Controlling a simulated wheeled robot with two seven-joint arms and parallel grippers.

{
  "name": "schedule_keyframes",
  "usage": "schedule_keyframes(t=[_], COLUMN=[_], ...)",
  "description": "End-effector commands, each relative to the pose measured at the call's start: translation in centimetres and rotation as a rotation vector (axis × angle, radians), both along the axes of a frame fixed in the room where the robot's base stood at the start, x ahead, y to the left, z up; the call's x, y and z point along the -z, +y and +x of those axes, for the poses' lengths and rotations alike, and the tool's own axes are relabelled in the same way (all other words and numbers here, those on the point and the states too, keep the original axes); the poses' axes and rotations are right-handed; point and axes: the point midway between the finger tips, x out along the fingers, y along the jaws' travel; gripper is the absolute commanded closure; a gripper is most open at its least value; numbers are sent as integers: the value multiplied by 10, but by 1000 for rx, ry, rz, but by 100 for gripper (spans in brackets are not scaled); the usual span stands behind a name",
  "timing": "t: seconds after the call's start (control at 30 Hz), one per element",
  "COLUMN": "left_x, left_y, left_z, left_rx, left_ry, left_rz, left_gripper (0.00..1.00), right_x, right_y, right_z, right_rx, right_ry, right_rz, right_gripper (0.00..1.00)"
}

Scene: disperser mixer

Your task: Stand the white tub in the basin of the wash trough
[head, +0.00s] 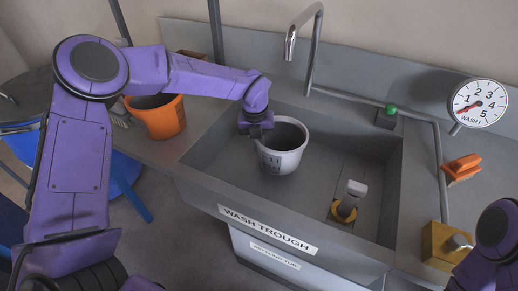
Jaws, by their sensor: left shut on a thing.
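The white tub (283,160) is upright in the left part of the basin of the wash trough (300,207). It carries dark markings on its front. My left gripper (258,137) is shut on the tub's left rim. Whether the tub's base touches the basin floor I cannot tell. My right arm shows only in part at the lower right corner, and its gripper is not in view.
An orange tub (160,120) stands left of the trough. A tap (303,38) arches over the back. A dial (479,103), an orange brush (462,168) and a yellow block (444,246) are at right.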

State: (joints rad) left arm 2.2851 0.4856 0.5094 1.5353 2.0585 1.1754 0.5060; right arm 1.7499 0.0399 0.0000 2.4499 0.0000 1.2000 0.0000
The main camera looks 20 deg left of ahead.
Motion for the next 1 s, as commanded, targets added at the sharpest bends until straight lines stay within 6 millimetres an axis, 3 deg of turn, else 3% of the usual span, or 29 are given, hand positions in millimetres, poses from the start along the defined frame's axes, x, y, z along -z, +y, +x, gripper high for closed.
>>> schedule_keyframes(t=[0.13, 0.5, 0.6, 0.87, 1.0], left_x=[23, 30, 29, 29, 17], left_y=[-2, -2, -2, -2, -1], left_z=[-2, -2, -2, -2, -2], left_rx=[3, 2, 2, 2, 1], left_ry=[4, 3, 3, 3, 1], left_rz=[1, -1, -1, -1, -1], left_gripper=[100, 100, 67, 67, 67], right_x=[-3, 1, 0, -1, -3], right_y=[0, 0, 0, 0, 0], right_z=[0, 0, 0, 0, 0], right_rx=[0, 0, 0, 0, 0], right_ry=[0, 0, 0, 0, 0], right_rz=[0, 0, 0, 0, 0], right_gripper=[22, 22, 22, 22, 22])
